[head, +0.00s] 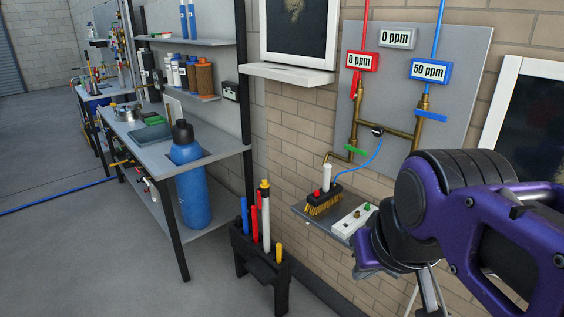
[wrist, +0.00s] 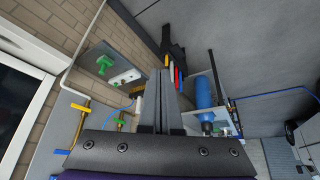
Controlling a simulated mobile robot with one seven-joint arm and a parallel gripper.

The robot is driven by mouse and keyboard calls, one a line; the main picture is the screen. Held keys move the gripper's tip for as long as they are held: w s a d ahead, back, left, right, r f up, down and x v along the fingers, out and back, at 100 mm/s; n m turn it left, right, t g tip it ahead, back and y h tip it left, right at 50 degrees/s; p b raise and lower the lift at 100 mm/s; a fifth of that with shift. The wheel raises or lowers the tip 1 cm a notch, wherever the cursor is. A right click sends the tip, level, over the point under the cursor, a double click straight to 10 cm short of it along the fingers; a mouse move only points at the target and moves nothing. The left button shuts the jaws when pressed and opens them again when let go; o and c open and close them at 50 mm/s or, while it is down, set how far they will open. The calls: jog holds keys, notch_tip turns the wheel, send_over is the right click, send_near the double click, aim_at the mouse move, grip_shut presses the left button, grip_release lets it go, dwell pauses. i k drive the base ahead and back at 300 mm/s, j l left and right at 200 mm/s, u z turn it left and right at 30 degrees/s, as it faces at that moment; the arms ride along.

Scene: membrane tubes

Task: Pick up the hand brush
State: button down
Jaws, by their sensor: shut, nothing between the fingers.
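The hand brush (head: 323,203) has a dark body and yellow bristles pointing down. It rests on the left end of a small grey wall shelf (head: 318,219) in the head view. A white upright cylinder and a small red part show at its top or just behind it; I cannot tell which. My gripper (wrist: 163,76) is shut and empty in the wrist view.
A white box (head: 354,224) with a green knob sits right of the brush. Brass pipes with a green valve handle (head: 355,150) and a blue cable are above. A black rack (head: 262,260) of coloured tubes stands lower left. Open floor lies left.

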aim_at(329, 195)
jog(key=i+j+z, duration=0.75)
jog(key=j, duration=0.25)
jog(key=i, duration=0.1)
